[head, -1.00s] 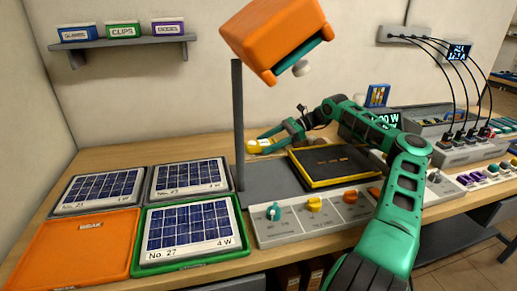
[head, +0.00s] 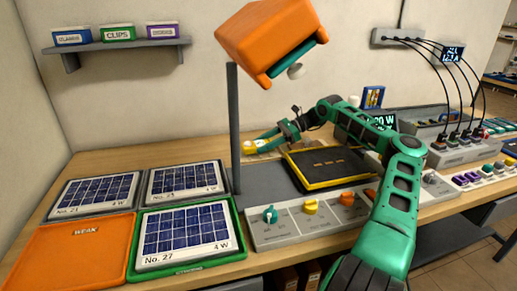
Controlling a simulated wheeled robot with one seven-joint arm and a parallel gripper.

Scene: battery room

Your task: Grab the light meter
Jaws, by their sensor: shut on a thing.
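A small yellow thing with a pale part, which looks like the light meter (head: 249,147), is at the back of the bench, just right of the grey post. My gripper (head: 259,144) reaches it from the right, with its green fingers shut on it. The fingers hide part of it. It is small in view, and I cannot tell whether it touches the bench top.
The grey post (head: 234,125) carries an orange lamp head (head: 270,40) above. A yellow-framed black tray (head: 330,168) lies under my arm. Solar panels (head: 187,231) and an orange WEAK tray (head: 75,255) fill the left. A knob console (head: 300,218) lines the front.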

